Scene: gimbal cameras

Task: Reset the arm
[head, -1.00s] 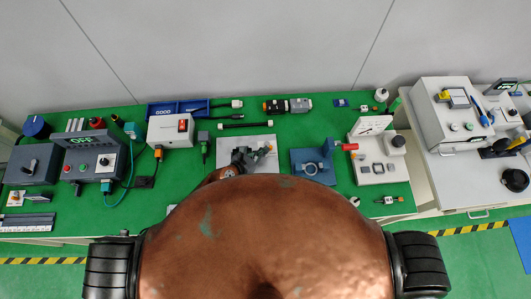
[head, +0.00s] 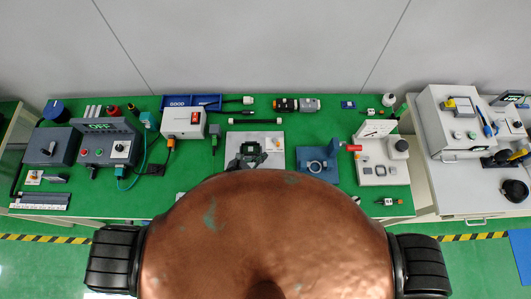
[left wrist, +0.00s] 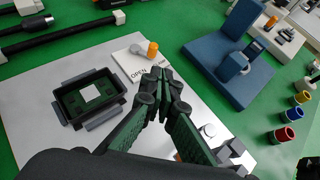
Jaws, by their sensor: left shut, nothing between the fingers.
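My left gripper (left wrist: 160,84) is shut and empty in the left wrist view, its fingertips together above the metal plate (left wrist: 40,150). A dark square socket (left wrist: 92,95) is open on the plate, left of the fingers, with a light square centre. A white card marked OPEN (left wrist: 127,66) with an orange-tipped lever (left wrist: 153,49) lies just beyond the fingertips. In the head view, the socket (head: 250,148) shows near the table's front. My own copper-coloured body hides most of the left arm there. My right gripper is not in view.
A blue fixture (head: 317,163) stands right of the plate, with a white fixture (head: 382,170) farther right. Grey control boxes (head: 108,143) and a white switch box (head: 183,122) stand left.

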